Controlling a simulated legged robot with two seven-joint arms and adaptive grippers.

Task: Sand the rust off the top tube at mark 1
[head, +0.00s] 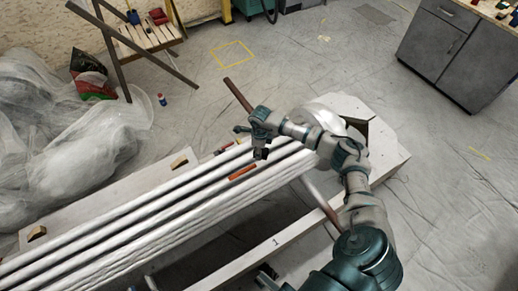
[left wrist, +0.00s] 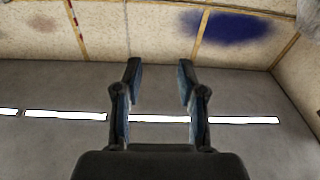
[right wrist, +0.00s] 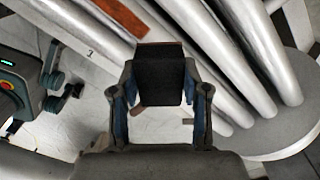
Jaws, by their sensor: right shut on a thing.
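Several long silver tubes (head: 130,222) lie side by side on a pale stand. An orange rust patch (head: 242,172) shows on one tube, close to my right gripper; in the right wrist view a rust patch (right wrist: 110,16) lies up and left of the gripper. A mark "1" (head: 275,242) is on the front board. My right gripper (head: 261,150) is shut on a dark block (right wrist: 160,72) with a brown edge, near the tubes; contact cannot be told. My left gripper (left wrist: 160,78) is open and empty in its wrist view, facing the ceiling or wall.
Plastic sheeting (head: 75,130) covers things at the left. A wooden rack (head: 145,38) stands behind. A grey cabinet (head: 460,50) is at the back right. Small wooden blocks (head: 179,162) sit on the stand. The sheeted floor (head: 300,65) behind the tubes is mostly clear.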

